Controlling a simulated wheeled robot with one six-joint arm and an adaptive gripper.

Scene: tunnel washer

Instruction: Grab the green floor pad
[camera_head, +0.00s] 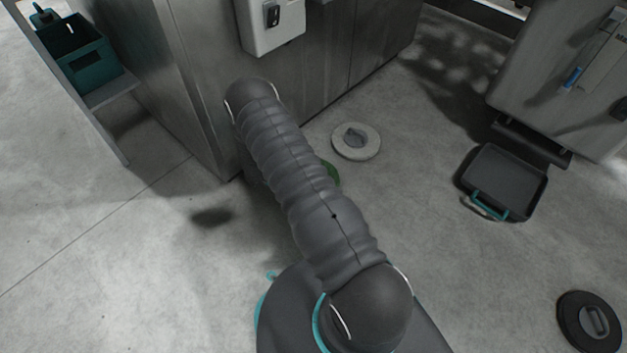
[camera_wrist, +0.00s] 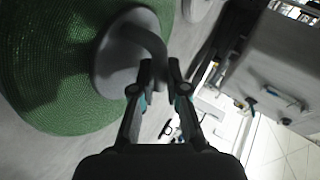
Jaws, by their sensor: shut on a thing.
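The green floor pad (camera_wrist: 50,65) is a round, ribbed disc with a grey hub and a curved grey handle, at the upper left of the wrist view. My gripper (camera_wrist: 160,68) is shut on the end of this handle. In the head view only a green sliver of the pad (camera_head: 332,173) shows beside my arm, which hides the rest and my gripper. I cannot tell whether the pad touches the floor.
A white pad (camera_head: 356,155) lies on the floor near the steel cabinet (camera_head: 375,50). A black pad (camera_head: 568,318) lies at the lower right. A dark tray (camera_head: 512,172) with a teal handle lies at the right. A teal crate (camera_head: 85,65) sits on a shelf at the upper left.

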